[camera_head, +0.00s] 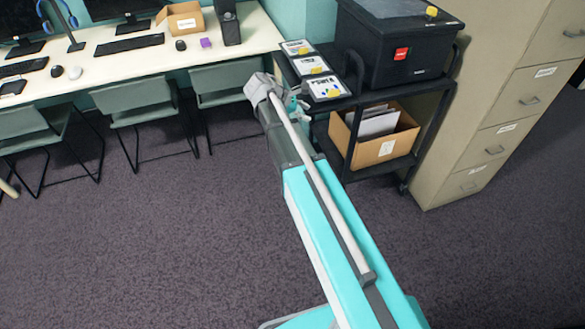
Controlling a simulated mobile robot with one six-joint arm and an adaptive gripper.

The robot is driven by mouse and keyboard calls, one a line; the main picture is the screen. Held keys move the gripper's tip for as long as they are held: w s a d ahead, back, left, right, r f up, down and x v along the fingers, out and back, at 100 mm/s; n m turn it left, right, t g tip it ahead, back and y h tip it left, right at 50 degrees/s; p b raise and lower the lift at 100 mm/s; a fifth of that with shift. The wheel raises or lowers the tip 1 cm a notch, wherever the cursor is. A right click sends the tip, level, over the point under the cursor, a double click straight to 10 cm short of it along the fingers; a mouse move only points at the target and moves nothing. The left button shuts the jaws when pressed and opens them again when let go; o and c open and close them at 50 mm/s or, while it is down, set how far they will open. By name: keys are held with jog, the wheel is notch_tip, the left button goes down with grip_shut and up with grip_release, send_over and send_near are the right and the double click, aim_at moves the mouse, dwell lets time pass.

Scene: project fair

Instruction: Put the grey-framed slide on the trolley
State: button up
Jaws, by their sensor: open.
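The trolley (345,165) is a black two-level cart at upper centre right. Three flat cards lie in a row on the left of its top: a far one (297,47), a middle one (311,65) and a near one (326,88). Each carries yellow and dark marks. I cannot make out a grey-framed slide among the things in view. My arm reaches up from the bottom right towards the trolley's left side. My gripper (297,104) shows only as a small teal and grey part beside the arm's end, open, near the trolley's front left edge. The arm hides part of it.
A black box machine (393,45) fills the trolley's right top; a cardboard box (385,145) of papers sits below. A beige filing cabinet (500,110) stands right. A desk (160,58) with computers and chairs (142,104) is left. The carpet (150,240) in front is clear.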

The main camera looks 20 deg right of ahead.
jog(key=s+a+f+m+y, duration=0.3)
jog(key=s+a+m+y, duration=0.1)
jog(key=s, duration=0.5)
jog(key=s+a+f+m+y, duration=0.3)
jog(key=s+a+m+y, duration=0.2)
jog(key=s+m, duration=0.4)
jog(key=shift+s+a+f+m+y, duration=0.2)
jog(key=shift+a+m+y, duration=0.1)
jog(key=shift+y, duration=0.1)
jog(key=shift+r, duration=0.1)
notch_tip(320, 180, up, 10)
jog(key=p, duration=1)
jog(key=shift+a, duration=0.1)
